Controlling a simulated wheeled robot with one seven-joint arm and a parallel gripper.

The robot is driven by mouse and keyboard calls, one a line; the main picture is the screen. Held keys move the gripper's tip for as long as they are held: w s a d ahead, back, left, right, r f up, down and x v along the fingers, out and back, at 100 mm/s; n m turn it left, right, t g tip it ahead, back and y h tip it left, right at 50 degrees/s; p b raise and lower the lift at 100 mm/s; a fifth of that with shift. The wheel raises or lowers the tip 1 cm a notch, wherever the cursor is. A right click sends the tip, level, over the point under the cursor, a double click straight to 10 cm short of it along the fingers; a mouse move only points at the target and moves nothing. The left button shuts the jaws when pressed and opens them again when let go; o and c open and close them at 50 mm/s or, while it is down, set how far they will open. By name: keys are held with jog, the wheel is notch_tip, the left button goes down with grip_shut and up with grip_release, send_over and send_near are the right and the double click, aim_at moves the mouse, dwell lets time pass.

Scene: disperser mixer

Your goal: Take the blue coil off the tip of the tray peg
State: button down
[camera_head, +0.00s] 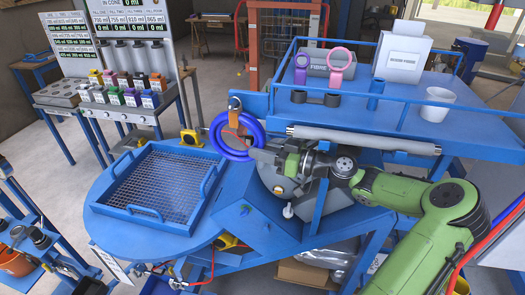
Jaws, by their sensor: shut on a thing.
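The blue coil (214,138) is a thick ring near the middle of the camera_head view, at the left end of the blue upper tray (256,104). The tray peg (235,102) shows a small round tip just above the coil's top. I cannot tell whether the coil still touches the peg. An orange-brown piece (235,121) shows at the coil's upper part. My gripper (257,153) comes in from the right and is shut on the coil's lower right side. Its fingertips are small and partly hidden.
A blue mesh tray (168,184) with handles sits on the round table left of my gripper. A grey roller (365,141) lies behind my arm. The upper tray holds purple and pink rings, a white bucket (437,104) and a white box (402,52). Several coloured containers stand back left.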

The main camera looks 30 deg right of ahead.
jog(key=shift+r, duration=0.4)
jog(key=shift+s+a, duration=0.1)
jog(key=s+a+b, duration=0.2)
jog(key=s+a, duration=0.2)
jog(key=shift+s+a, duration=0.4)
dwell(1.3)
